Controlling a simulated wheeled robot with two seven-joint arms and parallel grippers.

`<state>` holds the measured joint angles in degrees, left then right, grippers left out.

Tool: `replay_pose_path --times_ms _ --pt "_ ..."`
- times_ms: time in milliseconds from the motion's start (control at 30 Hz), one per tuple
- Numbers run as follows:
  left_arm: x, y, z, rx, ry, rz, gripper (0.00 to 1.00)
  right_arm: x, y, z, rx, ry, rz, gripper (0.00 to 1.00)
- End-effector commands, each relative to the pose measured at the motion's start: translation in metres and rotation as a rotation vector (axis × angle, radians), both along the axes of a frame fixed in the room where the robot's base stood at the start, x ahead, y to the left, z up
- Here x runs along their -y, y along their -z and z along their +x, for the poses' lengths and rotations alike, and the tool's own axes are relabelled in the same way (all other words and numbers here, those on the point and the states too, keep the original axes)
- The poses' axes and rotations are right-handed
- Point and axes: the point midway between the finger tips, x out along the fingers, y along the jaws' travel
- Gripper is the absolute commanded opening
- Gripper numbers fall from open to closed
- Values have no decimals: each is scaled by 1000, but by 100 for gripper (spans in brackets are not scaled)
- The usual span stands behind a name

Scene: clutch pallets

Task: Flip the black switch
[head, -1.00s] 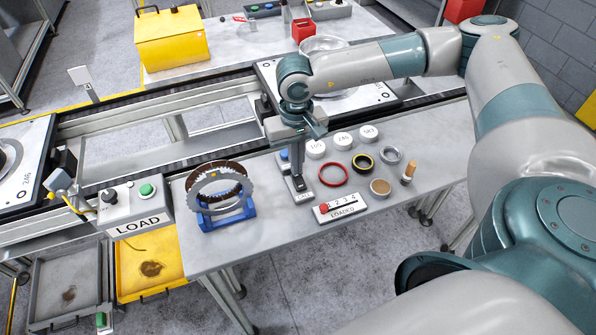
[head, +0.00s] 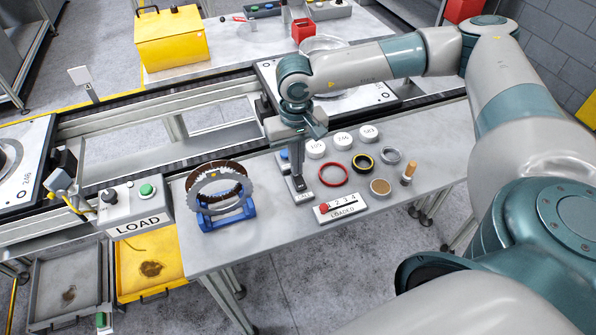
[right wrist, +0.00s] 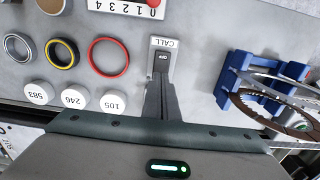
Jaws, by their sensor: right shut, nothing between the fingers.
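The black switch (right wrist: 161,62) sits on a small plate labelled CALL (right wrist: 164,43) on the grey table. In the head view the switch (head: 297,184) is at the near side of my right gripper and partly hidden by it. My right gripper (right wrist: 160,82) is shut and empty, pointing down with its fingertips right at the switch. In the head view the right gripper (head: 298,174) stands over the plate's far end. I cannot tell whether the tips touch the switch. My left gripper is not in view.
A blue stand (head: 228,218) with toothed rings is left of the switch. A red ring (head: 333,176), white numbered caps (head: 343,141) and a LOADED counter (head: 340,209) lie to the right. The LOAD box (head: 133,207) is farther left. Bare table lies in front.

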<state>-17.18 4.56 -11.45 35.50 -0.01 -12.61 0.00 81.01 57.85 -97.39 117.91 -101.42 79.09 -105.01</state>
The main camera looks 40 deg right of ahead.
Motion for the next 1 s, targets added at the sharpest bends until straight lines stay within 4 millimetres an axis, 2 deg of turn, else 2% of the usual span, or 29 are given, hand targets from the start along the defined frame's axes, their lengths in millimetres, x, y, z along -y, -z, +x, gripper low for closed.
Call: replay_pose_path --times_ms 1000 --pt "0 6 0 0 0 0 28 0 6 0 0 0 0 0"
